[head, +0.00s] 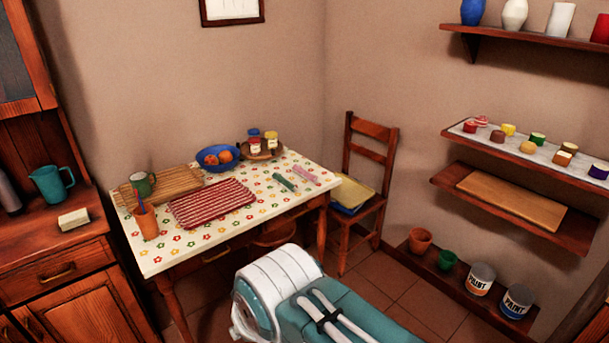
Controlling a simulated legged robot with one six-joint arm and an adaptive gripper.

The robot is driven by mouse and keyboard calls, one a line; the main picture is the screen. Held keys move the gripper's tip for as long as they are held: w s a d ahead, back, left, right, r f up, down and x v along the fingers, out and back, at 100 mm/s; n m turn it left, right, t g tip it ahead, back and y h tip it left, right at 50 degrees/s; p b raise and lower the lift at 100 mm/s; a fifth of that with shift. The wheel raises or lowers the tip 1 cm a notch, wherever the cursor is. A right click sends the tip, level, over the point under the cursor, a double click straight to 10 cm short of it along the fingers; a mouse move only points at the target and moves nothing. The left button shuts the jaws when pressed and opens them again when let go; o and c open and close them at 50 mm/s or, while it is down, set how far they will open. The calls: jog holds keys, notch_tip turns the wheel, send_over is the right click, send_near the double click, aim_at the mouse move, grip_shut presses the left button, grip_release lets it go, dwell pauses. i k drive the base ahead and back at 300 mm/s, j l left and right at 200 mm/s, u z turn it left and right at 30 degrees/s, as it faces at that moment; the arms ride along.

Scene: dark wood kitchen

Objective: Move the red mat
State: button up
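The red mat (212,203) has white stripes and lies flat on the table (160,258), which has a white top with a flower pattern. The mat is near the middle-left of the table, in front of a wooden cutting board (183,180) and a blue bowl (217,168) with orange fruit. Nothing is seen lying on the mat. A white and teal part of my own body shows at the bottom middle, in front of the table. My gripper's fingers are not seen in this view.
An orange cup (147,222) with pencils stands left of the mat, and a green mug (142,185) on the board. Markers (284,182) lie to the right. A wooden chair (361,205) stands right of the table. The table's front right is mostly clear.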

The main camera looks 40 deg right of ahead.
aim_at(193, 209)
jog(key=i+l, duration=0.5)
jog(key=i, duration=0.15)
jog(key=i+l, duration=1)
jog(key=i, duration=0.25)
